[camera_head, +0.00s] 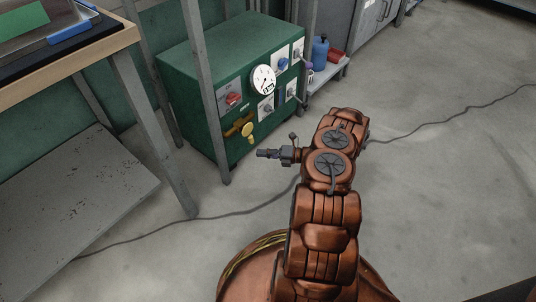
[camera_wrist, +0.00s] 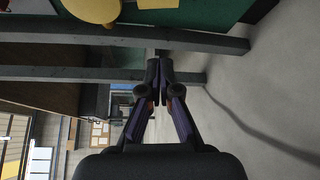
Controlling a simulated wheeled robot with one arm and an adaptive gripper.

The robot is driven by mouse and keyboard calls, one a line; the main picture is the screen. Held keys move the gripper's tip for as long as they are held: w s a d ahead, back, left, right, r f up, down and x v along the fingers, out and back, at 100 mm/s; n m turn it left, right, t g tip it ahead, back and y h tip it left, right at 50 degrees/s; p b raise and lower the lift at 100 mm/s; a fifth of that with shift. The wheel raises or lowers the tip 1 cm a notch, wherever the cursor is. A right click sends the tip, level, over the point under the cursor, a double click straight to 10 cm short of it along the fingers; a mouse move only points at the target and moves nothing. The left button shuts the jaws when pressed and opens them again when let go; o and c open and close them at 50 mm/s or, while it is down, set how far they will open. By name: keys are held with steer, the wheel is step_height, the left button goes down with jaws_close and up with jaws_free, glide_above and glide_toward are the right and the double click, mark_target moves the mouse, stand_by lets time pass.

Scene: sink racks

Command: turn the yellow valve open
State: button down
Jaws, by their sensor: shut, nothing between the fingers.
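The yellow valve (camera_head: 249,130) sits low on the front of the green cabinet (camera_head: 185,85), with a round yellow knob below a brownish-yellow handle piece. In the wrist view a round yellow disc (camera_wrist: 92,10), which looks like part of the valve, shows at the top left, cut by the frame edge. My gripper (camera_head: 262,153) is to the lower right of the valve in the head view, apart from it. In the wrist view my gripper (camera_wrist: 160,65) has its fingertips together, with nothing between them.
A grey frame post (camera_head: 204,90) stands in front of the cabinet. A gauge (camera_head: 263,79), a red switch (camera_head: 231,97) and other controls are on the cabinet front. A wooden-edged table (camera_head: 110,47) is at left. A cable (camera_head: 235,213) crosses the floor.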

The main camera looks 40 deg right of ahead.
mark_target(250, 136)
steer(key=w+b, duration=0.3)
steer(key=w, duration=0.3)
steer(key=shift+a+b, duration=0.3)
steer(key=shift+b, duration=0.1)
